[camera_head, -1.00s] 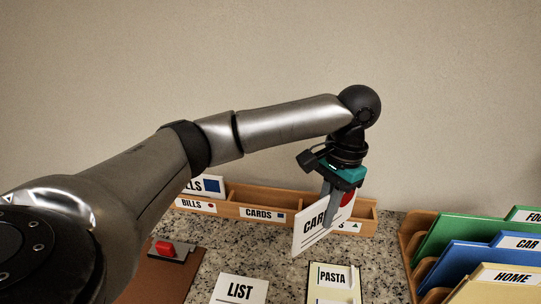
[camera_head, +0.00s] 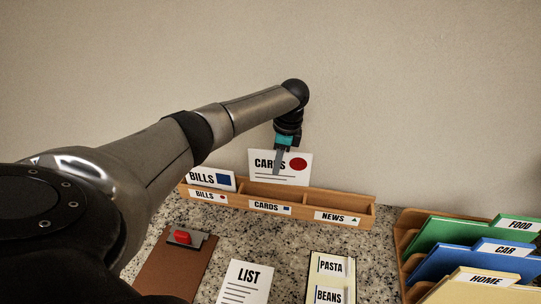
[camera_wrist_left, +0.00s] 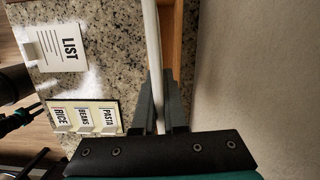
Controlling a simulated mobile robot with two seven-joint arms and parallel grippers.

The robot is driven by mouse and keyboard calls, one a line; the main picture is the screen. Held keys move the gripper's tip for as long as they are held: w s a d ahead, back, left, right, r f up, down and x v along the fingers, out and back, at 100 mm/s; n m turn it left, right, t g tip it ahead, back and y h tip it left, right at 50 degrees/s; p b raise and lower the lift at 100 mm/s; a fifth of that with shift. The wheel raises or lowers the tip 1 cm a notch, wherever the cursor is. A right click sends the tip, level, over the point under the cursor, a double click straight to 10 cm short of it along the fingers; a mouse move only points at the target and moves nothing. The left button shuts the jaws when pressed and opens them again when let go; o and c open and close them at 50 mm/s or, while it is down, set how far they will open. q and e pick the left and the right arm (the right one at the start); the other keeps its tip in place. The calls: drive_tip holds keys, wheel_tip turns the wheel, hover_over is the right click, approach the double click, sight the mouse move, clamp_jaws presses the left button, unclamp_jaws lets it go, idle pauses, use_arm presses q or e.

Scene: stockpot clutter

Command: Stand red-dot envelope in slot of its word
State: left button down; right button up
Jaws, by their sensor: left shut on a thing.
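The white envelope (camera_head: 263,174) bears the word CARDS, partly covered by a finger, and a red dot. My left gripper (camera_head: 278,172) is shut on it and holds it upright over the middle CARDS slot. Its lower edge overlaps the rack's back part; I cannot tell whether it is inside the slot. In the left wrist view the envelope (camera_wrist_left: 151,35) shows edge-on between the fingers (camera_wrist_left: 160,115). The wooden rack (camera_head: 364,214) has slots labelled BILLS with a red dot, CARDS with a blue square, and NEWS with a green triangle. A dark and teal part, perhaps my right gripper (camera_wrist_left: 14,119), shows unclearly.
A BILLS envelope (camera_head: 210,179) with a blue square stands in the left slot. The NEWS slot looks empty. A LIST sheet (camera_head: 245,285), PASTA and BEANS cards (camera_head: 331,267) and a brown clipboard (camera_head: 165,265) lie in front. A folder holder (camera_head: 408,223) stands right.

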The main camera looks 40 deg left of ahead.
sight(270, 174)
use_arm(q)
drive_tip(key=shift+s+a+f+m, duration=0.1)
drive_tip(key=shift+s+a+m, duration=0.1)
drive_tip(key=shift+a, duration=0.35)
drive_tip(key=shift+s+a+f+m, duration=0.1)
drive_tip(key=shift+a+m, duration=0.1)
drive_tip(key=shift+a, duration=0.3)
wheel_tip(270, 174, down, 4)
drive_tip(key=b, duration=0.5)
drive_tip(key=shift+f, duration=0.15)
drive_tip(key=shift+f+b, duration=1.2)
drive_tip(key=shift+f, duration=1.25)
drive_tip(key=c, duration=0.9)
unclamp_jaws()
drive_tip(key=shift+w+r, duration=0.1)
